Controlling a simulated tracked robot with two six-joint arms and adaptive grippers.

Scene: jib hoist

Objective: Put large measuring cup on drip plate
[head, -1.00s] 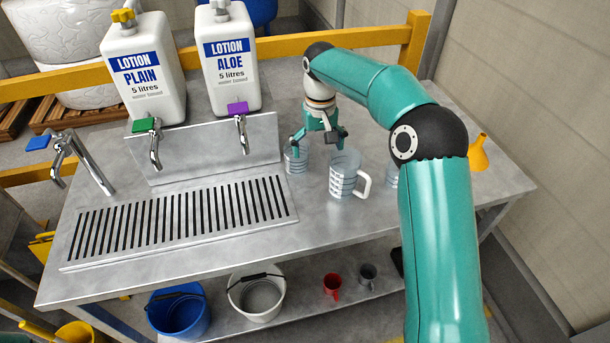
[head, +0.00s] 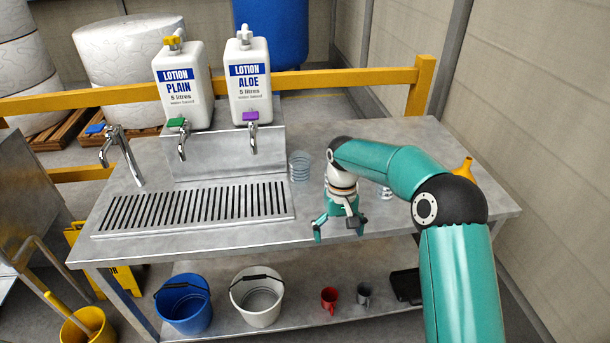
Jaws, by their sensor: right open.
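The drip plate (head: 196,208) is a slotted metal grate on the left part of the steel bench, and nothing stands on it. My right gripper (head: 338,230) is open with its fingers spread, near the bench's front edge to the right of the drip plate. I see nothing between its fingers. The large measuring cup does not show now; my right wrist and gripper cover the area where it stood. A clear measuring cup (head: 300,166) stands behind and left of my gripper. Another clear cup (head: 386,193) shows partly below my arm. My left gripper is not in view.
Two lotion bottles, plain (head: 184,88) and aloe (head: 249,84), stand behind the splashback with taps over the drip plate. A yellow funnel (head: 463,168) is at the right. Buckets and mugs sit on the lower shelf. Bench space between plate and gripper is clear.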

